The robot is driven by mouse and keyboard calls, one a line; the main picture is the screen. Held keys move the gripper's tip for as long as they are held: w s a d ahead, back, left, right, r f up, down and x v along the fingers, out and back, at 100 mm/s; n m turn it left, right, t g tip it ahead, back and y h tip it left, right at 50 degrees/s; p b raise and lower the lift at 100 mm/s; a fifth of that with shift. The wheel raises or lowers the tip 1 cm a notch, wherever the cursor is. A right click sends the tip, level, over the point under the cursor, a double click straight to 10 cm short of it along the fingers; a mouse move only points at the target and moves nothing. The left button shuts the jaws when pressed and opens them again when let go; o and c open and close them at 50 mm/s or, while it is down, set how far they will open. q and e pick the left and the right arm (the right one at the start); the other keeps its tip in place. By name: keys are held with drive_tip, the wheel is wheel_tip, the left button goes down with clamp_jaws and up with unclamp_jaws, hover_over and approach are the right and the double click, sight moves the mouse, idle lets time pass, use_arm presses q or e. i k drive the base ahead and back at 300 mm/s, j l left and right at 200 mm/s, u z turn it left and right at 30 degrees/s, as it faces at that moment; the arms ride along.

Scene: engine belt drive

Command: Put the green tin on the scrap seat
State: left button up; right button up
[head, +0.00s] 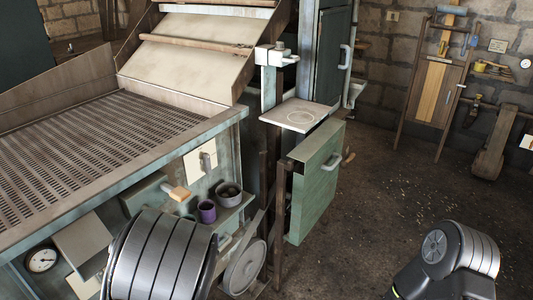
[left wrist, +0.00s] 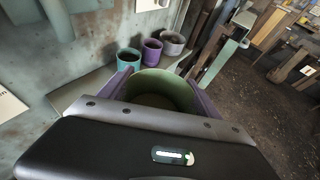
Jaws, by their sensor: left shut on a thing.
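The green tin (left wrist: 165,82), open at the top and olive green inside, is between the fingers of my left gripper (left wrist: 155,95) in the left wrist view. The gripper is shut on it. In the head view my left forearm shows at the bottom left, but its gripper and the tin are hidden. A small pale plate with a ring mark (head: 301,115), which looks like the scrap seat, stands right of the machine in the head view. Nothing stands on it. My right arm shows at the bottom right; its gripper is out of view.
A purple tin (head: 206,211) and a grey tin (head: 229,194) stand on a side shelf; a teal tin (left wrist: 128,58) stands beside them in the left wrist view. A green door panel (head: 318,185) hangs below the plate. A clamp-like post (head: 270,75) rises behind it.

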sight(301, 118)
drive_tip(key=i+l+z, duration=0.1)
drive_tip(key=z, duration=0.35)
drive_tip(key=i+z, duration=0.55)
drive_tip(key=z, duration=0.35)
drive_tip(key=i+j+z, duration=0.2)
drive_tip(key=z, duration=0.25)
drive_tip(key=i+l+z, duration=0.1)
drive_tip(key=i+z, duration=0.45)
drive_tip(key=z, duration=0.25)
drive_tip(key=i+u, duration=0.15)
drive_tip(key=u, duration=0.2)
drive_tip(key=i+l+u, duration=0.1)
drive_tip(key=u, duration=0.7)
drive_tip(key=l+u, duration=0.15)
drive_tip(key=u, duration=0.3)
drive_tip(key=i+l+u, duration=0.1)
drive_tip(key=u, duration=0.8)
drive_tip(key=l+u, duration=0.15)
drive_tip(key=u, duration=0.75)
